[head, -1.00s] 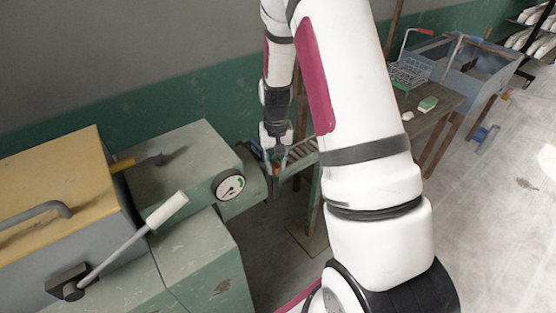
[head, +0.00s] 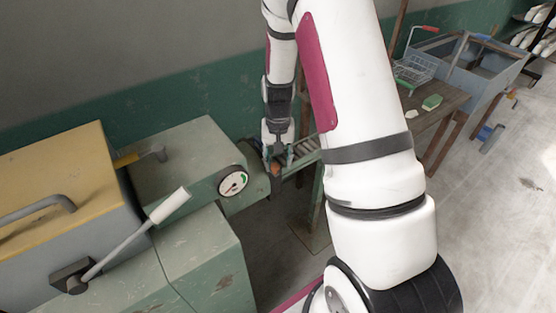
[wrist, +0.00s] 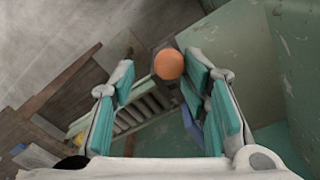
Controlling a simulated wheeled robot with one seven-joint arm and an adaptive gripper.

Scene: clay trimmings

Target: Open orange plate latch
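The orange knob (wrist: 168,64) shows as a round ball in the wrist view, beside a green machine body. In the head view the same orange part (head: 275,169) is small and partly covered by my fingers, at the end of the green machine past the dial. My gripper (wrist: 158,66) is open, with teal pads on both sides. The knob appears between the fingertips, nearer the right finger; I cannot tell whether they touch. In the head view my gripper (head: 277,160) points down at the knob. The plate behind the knob is not clearly visible.
The green machine (head: 190,160) has a round dial (head: 233,182), and a yellow-topped box (head: 60,185) with a white-gripped lever (head: 170,206) stands in front. A slatted roller rack (wrist: 140,112) lies below the fingers.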

